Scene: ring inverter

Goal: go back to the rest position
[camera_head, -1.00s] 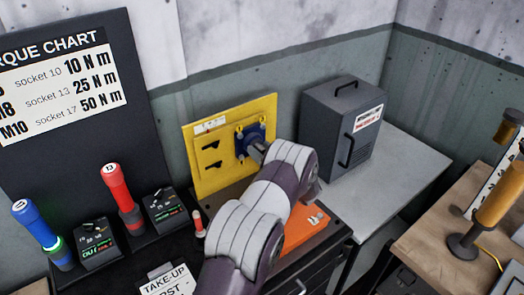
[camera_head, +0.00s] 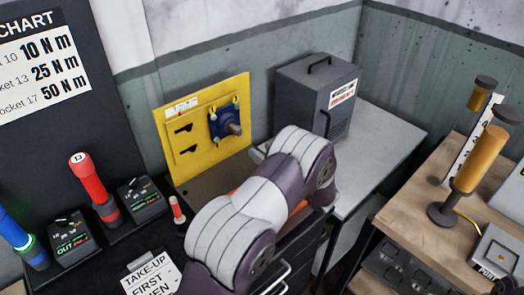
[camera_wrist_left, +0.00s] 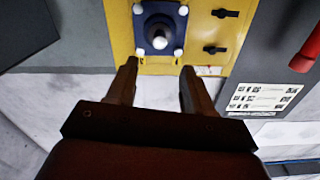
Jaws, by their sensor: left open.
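My left arm rises from the bottom middle of the head view, and its gripper is mostly hidden behind the wrist. In the left wrist view my left gripper (camera_wrist_left: 158,80) is open, with nothing between its two fingers. Beyond the fingertips is a blue mount (camera_wrist_left: 160,14) with a round grey shaft end (camera_wrist_left: 160,40) on a yellow panel (camera_wrist_left: 205,22). In the head view the blue mount (camera_head: 219,127) and its shaft stand clear of my arm, to the left of the wrist. My right gripper is in neither view.
A dark grey cabinet (camera_head: 292,95) stands on a light bench (camera_head: 385,145) behind my arm. A wooden table (camera_head: 410,215) with an amber column (camera_head: 482,160) is at right. An orange surface is partly hidden behind my arm.

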